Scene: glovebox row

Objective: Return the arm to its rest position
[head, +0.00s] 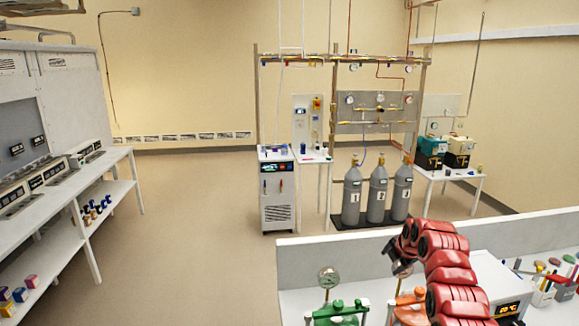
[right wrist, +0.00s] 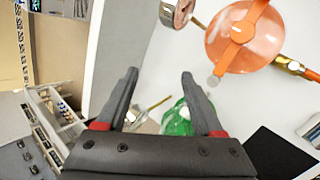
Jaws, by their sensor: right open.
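My right arm is red and reaches in from the lower right of the head view, bent over the white bench. Its dark gripper (head: 400,265) hangs at the end of the arm, above the bench. In the right wrist view the two dark fingers of this gripper (right wrist: 158,78) are spread apart with nothing held between them. My left arm and gripper do not show in either view.
A white bench (head: 300,305) with a raised back panel lies below the arm. An orange fitting (right wrist: 222,45) and a green fitting (right wrist: 178,122) stand near the gripper. A gauge (head: 328,278) rises at left. Numbered grey cylinders (head: 376,195) stand beyond; open floor lies left.

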